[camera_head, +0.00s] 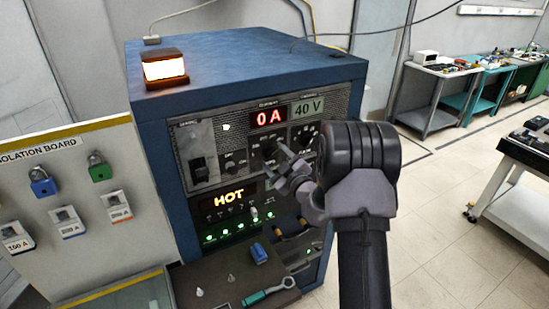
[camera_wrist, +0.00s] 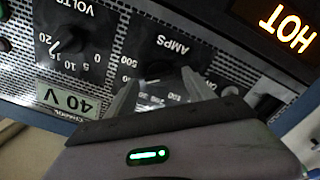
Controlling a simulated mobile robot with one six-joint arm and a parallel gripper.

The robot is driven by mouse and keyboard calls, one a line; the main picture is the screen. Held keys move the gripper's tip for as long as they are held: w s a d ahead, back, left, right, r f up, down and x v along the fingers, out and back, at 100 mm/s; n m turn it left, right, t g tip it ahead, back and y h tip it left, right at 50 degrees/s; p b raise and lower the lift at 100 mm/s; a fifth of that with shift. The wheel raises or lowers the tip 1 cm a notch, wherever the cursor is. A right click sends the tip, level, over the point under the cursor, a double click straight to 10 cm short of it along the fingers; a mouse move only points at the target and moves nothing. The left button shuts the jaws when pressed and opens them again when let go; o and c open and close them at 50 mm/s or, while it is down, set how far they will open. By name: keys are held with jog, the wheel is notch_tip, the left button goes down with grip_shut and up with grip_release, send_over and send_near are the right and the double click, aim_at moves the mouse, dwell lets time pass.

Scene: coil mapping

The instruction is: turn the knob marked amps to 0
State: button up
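The AMPS knob (camera_wrist: 156,72) is on a dark dial panel, upside down in the wrist view and partly hidden by my fingers. Its label AMPS shows above it there. My gripper (camera_wrist: 161,78) is in front of this dial, its two fingers apart, one on each side of the knob. I cannot tell whether they touch it. In the head view my gripper (camera_head: 283,160) covers much of the dial. The red display (camera_head: 268,118) above reads 0 A. The knob's pointer is not clear.
The VOLTS knob (camera_wrist: 70,40) sits beside the AMPS dial, near the green 40 V display (camera_head: 307,108). A lit HOT sign (camera_head: 229,199) is below. An amber lamp (camera_head: 165,70) glows on the blue cabinet (camera_head: 240,62).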

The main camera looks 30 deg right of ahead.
jog(key=c, duration=1.2)
